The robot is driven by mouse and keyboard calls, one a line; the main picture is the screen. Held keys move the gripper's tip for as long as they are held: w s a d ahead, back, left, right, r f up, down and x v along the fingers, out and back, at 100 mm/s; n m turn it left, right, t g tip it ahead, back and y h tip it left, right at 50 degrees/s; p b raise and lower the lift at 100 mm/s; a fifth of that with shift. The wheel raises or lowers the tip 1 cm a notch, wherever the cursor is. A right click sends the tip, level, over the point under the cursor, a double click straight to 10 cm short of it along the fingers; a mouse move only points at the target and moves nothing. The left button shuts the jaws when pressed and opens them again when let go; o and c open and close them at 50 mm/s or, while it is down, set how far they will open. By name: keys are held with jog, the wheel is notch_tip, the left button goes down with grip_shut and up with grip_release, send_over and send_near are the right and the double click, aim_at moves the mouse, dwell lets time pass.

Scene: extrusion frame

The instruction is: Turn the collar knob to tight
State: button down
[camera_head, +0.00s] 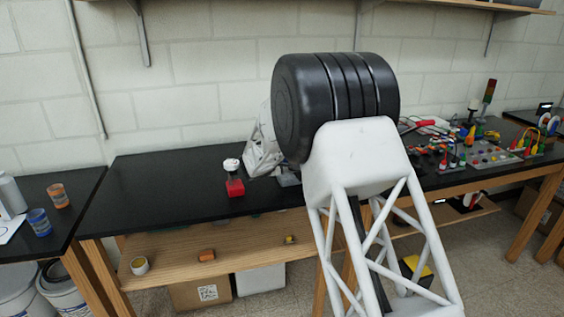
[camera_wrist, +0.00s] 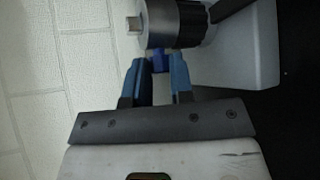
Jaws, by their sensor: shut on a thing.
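In the wrist view a grey, round metal collar with a black ribbed section (camera_wrist: 180,24) sits at the top, with a small square stub on its left. A small blue piece (camera_wrist: 158,62), which looks like the collar knob, is just below the collar. My gripper (camera_wrist: 160,68) comes from below, and its two blue fingers are shut on this piece. The fingertips partly hide it, and no tight mark is readable. In the head view my arm hides the gripper and the knob.
A pale block (camera_wrist: 240,55) stands close right of the fingers. A white frame (camera_head: 262,155) is partly behind my arm. Colourful parts (camera_head: 490,155) crowd the bench's right side.

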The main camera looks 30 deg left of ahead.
dwell(0.3)
jog(key=c, duration=1)
grip_release()
jog(key=shift+s, duration=0.15)
jog(key=shift+v, duration=3.75)
